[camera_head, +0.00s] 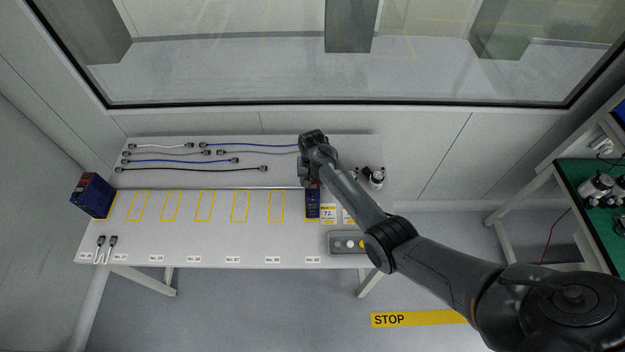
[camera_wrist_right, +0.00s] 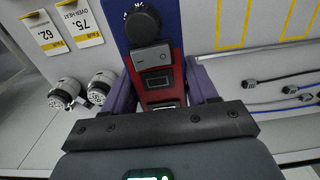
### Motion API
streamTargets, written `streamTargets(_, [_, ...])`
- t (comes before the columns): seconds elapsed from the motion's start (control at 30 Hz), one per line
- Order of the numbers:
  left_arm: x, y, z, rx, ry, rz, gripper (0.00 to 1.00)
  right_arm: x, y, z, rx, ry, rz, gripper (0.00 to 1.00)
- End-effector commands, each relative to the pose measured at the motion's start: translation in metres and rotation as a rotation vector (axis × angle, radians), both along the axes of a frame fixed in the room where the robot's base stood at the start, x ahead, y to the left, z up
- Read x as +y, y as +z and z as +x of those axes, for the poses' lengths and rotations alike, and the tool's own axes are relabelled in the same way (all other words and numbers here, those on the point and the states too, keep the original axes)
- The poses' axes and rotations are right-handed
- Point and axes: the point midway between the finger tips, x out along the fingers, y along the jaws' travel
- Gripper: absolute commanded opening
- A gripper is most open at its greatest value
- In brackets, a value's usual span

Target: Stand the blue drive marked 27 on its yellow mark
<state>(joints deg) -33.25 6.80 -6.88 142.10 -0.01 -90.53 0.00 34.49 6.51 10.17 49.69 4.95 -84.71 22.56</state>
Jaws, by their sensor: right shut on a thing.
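A blue drive with a red front panel (camera_wrist_right: 160,85) is between the fingers of my right gripper (camera_wrist_right: 163,95) in the wrist view. In the head view this drive (camera_head: 313,206) is at the right end of the row of marks, below my right gripper (camera_head: 311,183), which is shut on it. I cannot read a number on it, nor tell whether it touches the table. The yellow mark (camera_head: 138,206) in line with the No. 27 label (camera_head: 120,258) is an empty outline, second from the left. My left gripper is not in view.
Another blue drive (camera_head: 92,195) stands at the table's left end, beside the No. 27 mark. Several empty yellow outlines lie between. Cables (camera_head: 180,160) lie along the back. A grey button box (camera_head: 347,242), fault cards (camera_wrist_right: 81,22) and round metal parts (camera_wrist_right: 65,92) are at the right.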

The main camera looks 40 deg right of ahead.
Motion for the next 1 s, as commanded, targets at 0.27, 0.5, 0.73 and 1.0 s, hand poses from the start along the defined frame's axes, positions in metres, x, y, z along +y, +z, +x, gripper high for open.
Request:
streamTargets(0.27, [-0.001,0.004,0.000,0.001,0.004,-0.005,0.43,0.000,0.008,0.003,-0.007,0.000,-0.001,0.00])
streamTargets(0.5, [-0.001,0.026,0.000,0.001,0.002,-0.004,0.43,0.005,0.031,0.007,-0.005,0.001,0.000,0.00])
streamTargets(0.73, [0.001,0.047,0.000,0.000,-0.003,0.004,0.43,0.011,0.056,0.011,-0.005,0.000,0.000,0.00])
streamTargets(1.0, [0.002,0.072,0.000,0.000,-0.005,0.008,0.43,0.017,0.085,0.016,-0.004,0.000,-0.001,0.00])
